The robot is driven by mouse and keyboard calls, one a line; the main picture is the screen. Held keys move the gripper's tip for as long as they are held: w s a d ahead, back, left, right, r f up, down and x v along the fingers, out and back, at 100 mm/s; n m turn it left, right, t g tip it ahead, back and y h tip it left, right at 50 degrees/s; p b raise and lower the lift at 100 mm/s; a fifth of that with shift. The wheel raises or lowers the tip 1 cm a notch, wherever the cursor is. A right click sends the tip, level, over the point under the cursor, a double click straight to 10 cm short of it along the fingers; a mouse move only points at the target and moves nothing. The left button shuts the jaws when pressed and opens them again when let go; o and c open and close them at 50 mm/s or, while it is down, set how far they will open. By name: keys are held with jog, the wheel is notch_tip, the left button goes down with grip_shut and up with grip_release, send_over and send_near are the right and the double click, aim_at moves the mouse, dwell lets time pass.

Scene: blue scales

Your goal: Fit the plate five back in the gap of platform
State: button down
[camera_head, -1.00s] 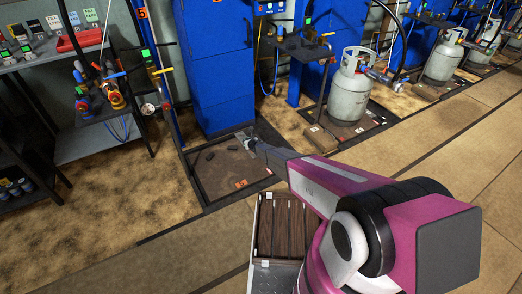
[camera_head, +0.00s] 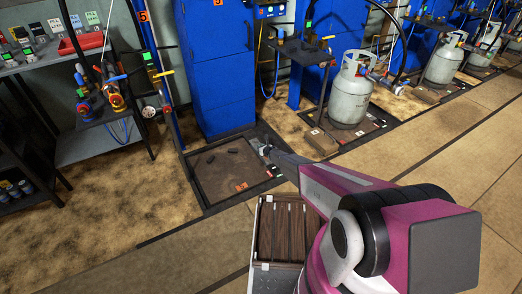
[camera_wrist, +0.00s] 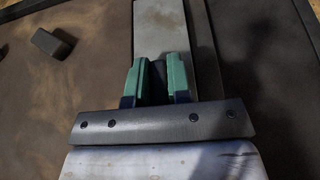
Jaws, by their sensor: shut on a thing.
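The platform (camera_head: 215,168) is a brown rusty square sunk in a dark floor frame, with an orange label 5 near its front corner. My gripper (camera_head: 262,150) is low over its right edge. In the wrist view, the green fingertips of my gripper (camera_wrist: 159,78) are shut on a dark part between them. A flat grey strip (camera_wrist: 160,25), which looks like plate five, extends straight ahead from the fingers. The grip point is mostly hidden, and I cannot tell whether the strip touches the platform. The gap itself is not clearly seen.
Small dark blocks lie on the platform; one block (camera_wrist: 52,42) shows at the left of the wrist view. A blue cabinet (camera_head: 215,70) stands behind it. A grey gas cylinder (camera_head: 352,88) stands on the neighbouring scale at the right. A valve bench (camera_head: 100,135) is at the left.

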jog(key=shift+f, duration=0.65)
jog(key=shift+f, duration=0.1)
jog(key=shift+f, duration=0.15)
jog(key=c, duration=1.1)
grip_release()
